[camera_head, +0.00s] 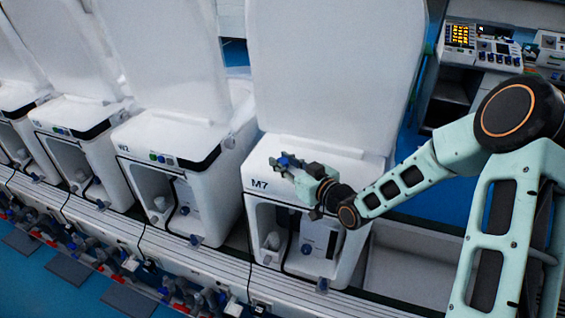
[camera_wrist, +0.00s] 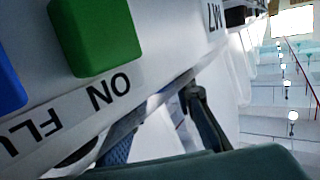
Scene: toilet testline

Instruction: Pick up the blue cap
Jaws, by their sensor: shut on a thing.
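The blue cap (camera_head: 286,159) shows as a small dark blue piece on the top front of the white unit marked M7, at the tips of my gripper (camera_head: 292,167). My gripper reaches in from the right and is shut on it; the fingers partly hide it. In the wrist view, a blue block (camera_wrist: 9,88) is cut off by the left edge, beside a label that begins "FLU". A green block (camera_wrist: 95,36) stands next to it above the label "ON". Dark gripper parts show low in the wrist view. The exact contact is too small to see.
The M7 unit (camera_head: 262,205) has a tall raised white lid (camera_head: 335,75) close behind my gripper. Similar white units (camera_head: 165,150) stand in a row to the left. A rail (camera_head: 190,265) runs along the front. A control console (camera_head: 485,45) stands at the back right.

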